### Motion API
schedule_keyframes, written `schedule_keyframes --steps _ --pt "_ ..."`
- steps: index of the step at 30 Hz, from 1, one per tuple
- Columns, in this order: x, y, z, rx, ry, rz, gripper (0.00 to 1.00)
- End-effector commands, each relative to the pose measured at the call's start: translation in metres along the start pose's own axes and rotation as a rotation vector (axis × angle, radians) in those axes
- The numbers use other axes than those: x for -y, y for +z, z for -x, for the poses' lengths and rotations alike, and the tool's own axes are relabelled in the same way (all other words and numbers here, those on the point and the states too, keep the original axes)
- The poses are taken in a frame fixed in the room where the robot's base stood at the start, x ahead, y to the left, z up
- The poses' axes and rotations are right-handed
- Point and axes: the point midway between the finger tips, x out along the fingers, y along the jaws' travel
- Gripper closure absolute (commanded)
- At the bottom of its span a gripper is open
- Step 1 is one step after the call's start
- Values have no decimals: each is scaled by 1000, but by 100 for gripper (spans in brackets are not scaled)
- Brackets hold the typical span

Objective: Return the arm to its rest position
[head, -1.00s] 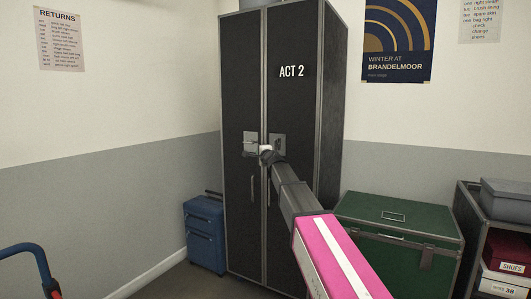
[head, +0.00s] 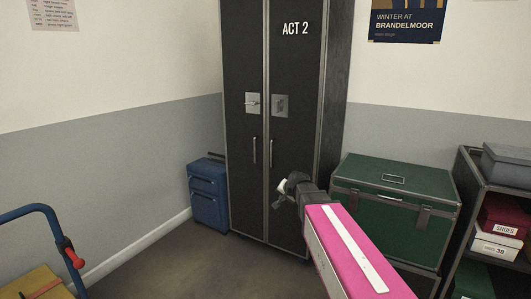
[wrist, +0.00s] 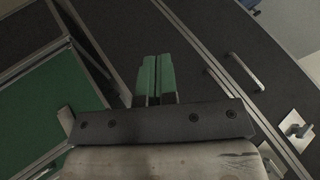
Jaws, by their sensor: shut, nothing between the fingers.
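My gripper (head: 281,194) is in front of the lower right door of the tall black wardrobe case (head: 245,60) marked ACT 2. My pink-and-grey arm reaches to it from the lower right. In the wrist view the two green-padded fingers (wrist: 156,80) are together with nothing between them. The case's two doors are shut. A latch plate (head: 252,103) sits on the left door and another plate (head: 281,105) on the right door. Upright handles show below the plates, and one handle (wrist: 245,72) shows in the wrist view.
A green trunk (head: 395,178) stands right of the case, close to my arm. A shelf with shoe boxes (head: 496,243) is at the far right. A blue suitcase (head: 208,195) stands left of the case. A blue-handled cart (head: 35,210) is at the lower left. Floor between is clear.

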Motion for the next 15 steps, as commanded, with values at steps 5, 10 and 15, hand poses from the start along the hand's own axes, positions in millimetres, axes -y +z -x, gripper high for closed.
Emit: schedule_keyframes --steps 5,10,15 --pt "-97 79 12 193 197 169 100" --pt "-171 142 35 388 347 305 100" --pt "-214 180 56 529 435 386 100"
